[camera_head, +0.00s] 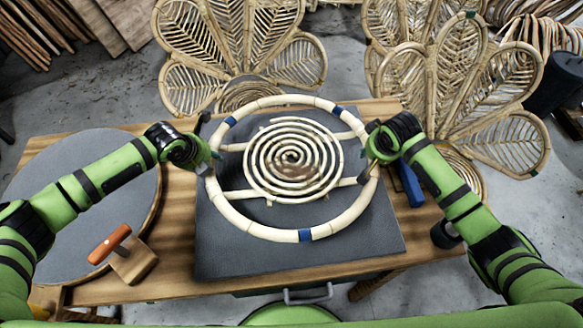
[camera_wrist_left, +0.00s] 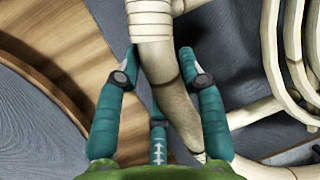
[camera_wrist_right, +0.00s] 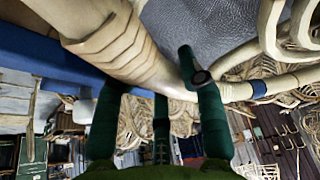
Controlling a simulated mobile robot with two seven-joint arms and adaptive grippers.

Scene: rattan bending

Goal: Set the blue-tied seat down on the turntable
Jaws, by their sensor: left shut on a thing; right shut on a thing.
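The blue-tied seat (camera_head: 305,235) is a pale rattan ring with blue ties and a spiral (camera_head: 293,165) at its centre. It is over a dark grey mat; I cannot tell if it touches the mat. My left gripper (camera_head: 210,165) is shut on the ring's left side; the rim (camera_wrist_left: 162,60) runs between its fingers in the left wrist view. My right gripper (camera_head: 368,160) is shut on the right side; the rim (camera_wrist_right: 120,45) shows in the right wrist view. The turntable (camera_head: 95,185), a round grey disc with a wooden edge, lies left, partly hidden by my left arm.
The grey mat (camera_head: 225,255) lies on the wooden table (camera_head: 180,225). A wooden block with an orange handle (camera_head: 110,244) stands at the turntable's front right. A blue object (camera_head: 410,185) lies at the right edge. Petal-shaped rattan chair backs (camera_head: 440,90) stand behind the table.

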